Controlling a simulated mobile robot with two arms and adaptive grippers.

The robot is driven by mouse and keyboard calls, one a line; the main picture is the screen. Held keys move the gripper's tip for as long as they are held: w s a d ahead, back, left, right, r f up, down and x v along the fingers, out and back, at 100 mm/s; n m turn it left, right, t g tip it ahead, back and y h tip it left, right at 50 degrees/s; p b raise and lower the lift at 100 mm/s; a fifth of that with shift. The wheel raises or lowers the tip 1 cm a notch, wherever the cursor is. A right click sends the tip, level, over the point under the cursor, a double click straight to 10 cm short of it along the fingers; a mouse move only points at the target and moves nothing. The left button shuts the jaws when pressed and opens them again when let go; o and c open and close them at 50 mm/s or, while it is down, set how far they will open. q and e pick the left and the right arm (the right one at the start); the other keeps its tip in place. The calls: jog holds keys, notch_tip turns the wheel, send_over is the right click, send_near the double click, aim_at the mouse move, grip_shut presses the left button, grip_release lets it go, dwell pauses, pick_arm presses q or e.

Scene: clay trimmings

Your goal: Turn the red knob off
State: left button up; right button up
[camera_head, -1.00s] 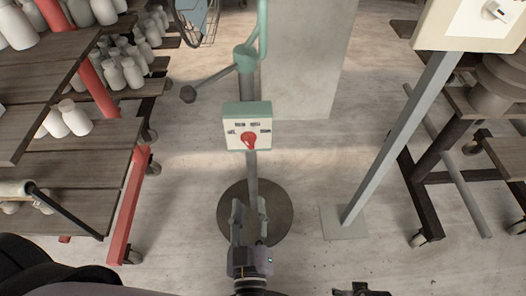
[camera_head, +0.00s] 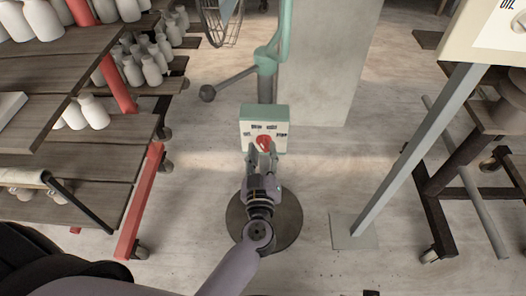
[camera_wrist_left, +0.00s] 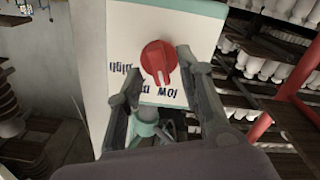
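The red knob (camera_head: 263,141) is on the white front of a small control box (camera_head: 250,112) with a green top, mounted on a post. In the left wrist view the knob (camera_wrist_left: 158,60) shows close up, with upside-down labels near it, "low" among them. My left gripper (camera_head: 262,156) is in front of the box, below and close to the knob. In the wrist view its two fingers (camera_wrist_left: 160,68) are apart, with the knob between and just beyond the tips; I cannot tell whether they touch it. Only a dark scrap at the head view's bottom edge may be my right gripper.
A wooden shelf (camera_head: 70,165) with white bottles and red posts stands at the left. A grey slanted post (camera_head: 410,160) carries a pale panel (camera_head: 490,38) at the right. A green stand with a ball-ended lever (camera_head: 207,93) is behind the box. The round base (camera_head: 290,222) sits on open floor.

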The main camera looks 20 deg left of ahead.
pick_arm(q)
jog(key=shift+w+a, duration=0.1)
jog(key=shift+w, duration=0.15)
jog(key=shift+c, duration=0.6)
grip_shut()
